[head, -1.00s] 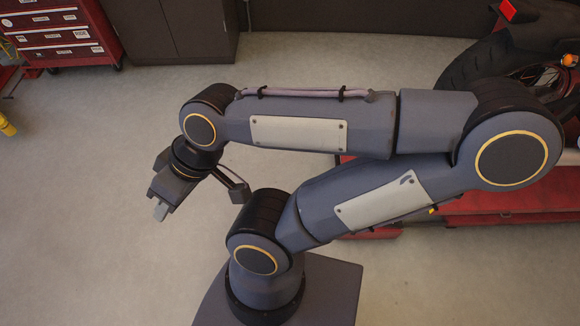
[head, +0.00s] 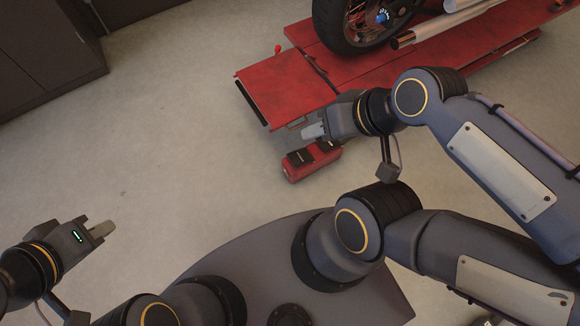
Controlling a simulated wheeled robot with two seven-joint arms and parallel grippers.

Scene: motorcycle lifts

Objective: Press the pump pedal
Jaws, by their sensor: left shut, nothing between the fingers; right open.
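A small red pump unit (head: 297,174) with dark parts on top sits on the floor beside the red lift's near edge. A dark part on its top (head: 299,156) may be the pedal, but it is too small to be sure. My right gripper (head: 311,131) is open and empty, just above and behind the pump in the picture, pointing left. It overlaps the lift's edge in view; I cannot tell its height or whether it touches anything. My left gripper (head: 107,230) is shut and empty, over bare floor at the lower left, far from the pump.
The red motorcycle lift (head: 283,85) spans the upper right, with a motorcycle wheel (head: 324,22) on it. Dark cabinets (head: 45,50) stand at the upper left. The grey floor (head: 170,130) between the cabinets and the lift is clear.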

